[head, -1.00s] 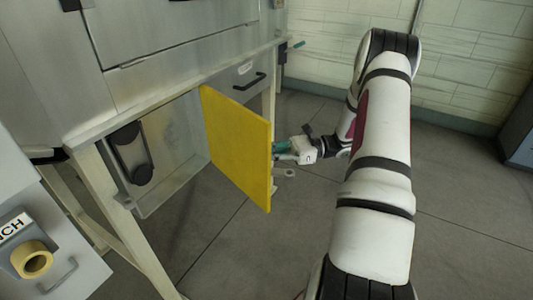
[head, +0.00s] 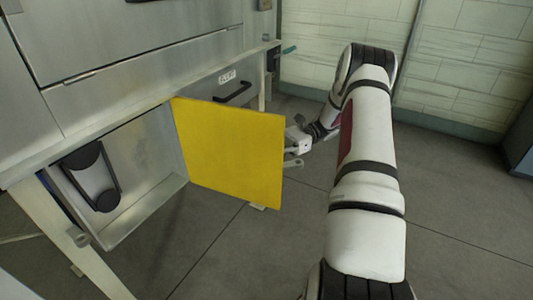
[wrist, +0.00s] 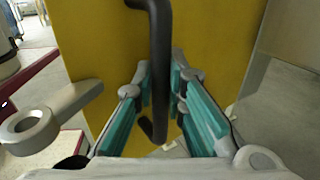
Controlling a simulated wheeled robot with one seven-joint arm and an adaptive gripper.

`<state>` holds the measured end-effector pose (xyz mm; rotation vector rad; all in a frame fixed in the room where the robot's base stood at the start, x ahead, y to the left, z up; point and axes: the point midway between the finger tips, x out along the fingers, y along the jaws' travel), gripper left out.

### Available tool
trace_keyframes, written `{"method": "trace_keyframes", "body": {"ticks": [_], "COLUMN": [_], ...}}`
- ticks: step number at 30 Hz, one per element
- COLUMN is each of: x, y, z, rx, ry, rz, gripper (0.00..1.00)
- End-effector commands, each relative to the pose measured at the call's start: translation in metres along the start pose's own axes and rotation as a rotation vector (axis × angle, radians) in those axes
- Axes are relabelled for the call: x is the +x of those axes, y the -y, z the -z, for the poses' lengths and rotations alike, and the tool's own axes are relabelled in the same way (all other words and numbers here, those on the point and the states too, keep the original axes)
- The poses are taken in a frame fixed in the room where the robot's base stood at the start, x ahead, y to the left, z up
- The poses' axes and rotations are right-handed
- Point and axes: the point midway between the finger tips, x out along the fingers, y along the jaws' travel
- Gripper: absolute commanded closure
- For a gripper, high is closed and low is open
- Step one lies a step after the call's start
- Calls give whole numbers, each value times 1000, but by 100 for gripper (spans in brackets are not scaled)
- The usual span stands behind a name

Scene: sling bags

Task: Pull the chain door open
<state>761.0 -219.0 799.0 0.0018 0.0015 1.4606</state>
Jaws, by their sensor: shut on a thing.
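The yellow chain door (head: 228,150) stands swung well out from the metal cabinet in the head view, hinged near its left edge. It also fills the back of the wrist view (wrist: 100,45). A black bar handle (wrist: 160,60) runs upright on the door in the wrist view. My gripper (wrist: 160,95) has its teal-padded fingers on both sides of this handle, shut on it. In the head view my gripper (head: 293,142) is partly hidden behind the door's right edge, and the handle is out of sight there.
The opened compartment (head: 145,165) shows a black belt guard (head: 92,178) inside. A drawer-like panel with a black handle (head: 233,93) is above the door. The cabinet's pale leg (head: 75,235) stands at lower left. Grey floor (head: 440,195) is clear to the right.

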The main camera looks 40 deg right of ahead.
Motion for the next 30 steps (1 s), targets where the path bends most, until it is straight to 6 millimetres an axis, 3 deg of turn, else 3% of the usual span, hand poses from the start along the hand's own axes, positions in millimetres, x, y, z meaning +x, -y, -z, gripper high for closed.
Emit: {"method": "trace_keyframes", "body": {"ticks": [8,9,11,23,30], "x": [-1,-1,-1,-5,-43], "y": [-1,-1,-1,0,0], "z": [0,0,0,0,2], "rx": [4,4,3,0,0], "ry": [-1,-1,-1,-1,-2], "rz": [1,1,1,3,4], "gripper": [100,79,67,67,67]}}
